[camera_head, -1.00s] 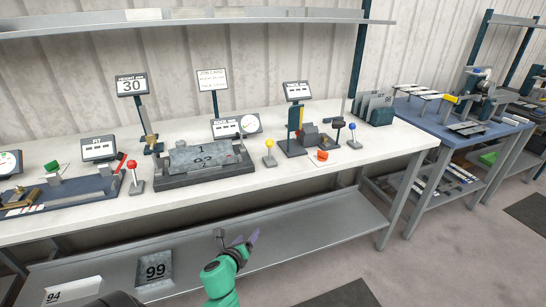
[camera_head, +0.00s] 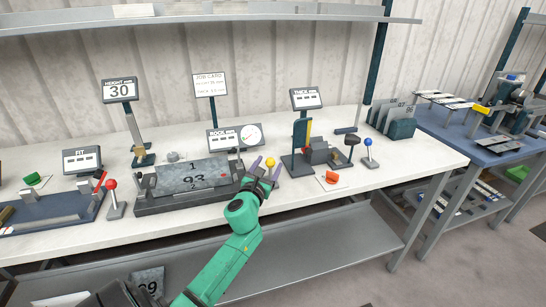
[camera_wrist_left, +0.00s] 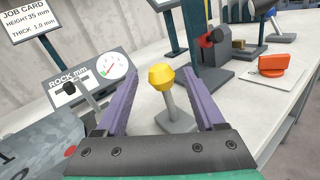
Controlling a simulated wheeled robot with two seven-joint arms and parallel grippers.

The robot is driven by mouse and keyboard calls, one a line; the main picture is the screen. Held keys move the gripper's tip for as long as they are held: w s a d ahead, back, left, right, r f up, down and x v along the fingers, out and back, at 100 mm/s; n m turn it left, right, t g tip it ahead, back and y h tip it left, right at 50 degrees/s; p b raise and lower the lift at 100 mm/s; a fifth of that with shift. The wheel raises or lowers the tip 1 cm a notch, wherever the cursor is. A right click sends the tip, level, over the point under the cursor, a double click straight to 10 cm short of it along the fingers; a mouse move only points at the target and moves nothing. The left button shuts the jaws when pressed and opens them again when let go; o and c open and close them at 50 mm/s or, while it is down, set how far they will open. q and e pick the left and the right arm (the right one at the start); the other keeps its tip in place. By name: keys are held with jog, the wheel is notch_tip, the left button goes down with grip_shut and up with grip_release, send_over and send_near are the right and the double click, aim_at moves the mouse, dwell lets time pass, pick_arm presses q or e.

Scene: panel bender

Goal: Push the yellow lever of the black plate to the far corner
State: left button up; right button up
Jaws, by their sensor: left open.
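The yellow lever (camera_head: 270,162) has a yellow knob on a short grey stem. It stands on the white bench, right of the dark fixture (camera_head: 160,205) that carries the grey plate marked 93 (camera_head: 193,177). My left gripper (camera_head: 263,163) is open at the lever, with its purple fingers on either side. In the left wrist view the yellow knob (camera_wrist_left: 161,77) shows between the spread fingers (camera_wrist_left: 160,98), with visible gaps on both sides. The lever's foot is partly hidden by the gripper. My right gripper is not in view.
The rock gauge (camera_head: 234,137) stands behind the fixture. To the right are the thickness stand (camera_head: 301,130), an orange-red button (camera_head: 332,177) and a blue lever (camera_head: 368,144). A red lever (camera_head: 112,185) stands left of the fixture. The bench's front edge is fairly clear.

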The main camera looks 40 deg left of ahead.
pick_arm(q)
jog(key=x, duration=0.4)
jog(key=shift+f, duration=0.1)
jog(key=shift+w, duration=0.25)
jog(key=c, duration=0.4)
jog(key=shift+w, duration=0.1)
grip_shut()
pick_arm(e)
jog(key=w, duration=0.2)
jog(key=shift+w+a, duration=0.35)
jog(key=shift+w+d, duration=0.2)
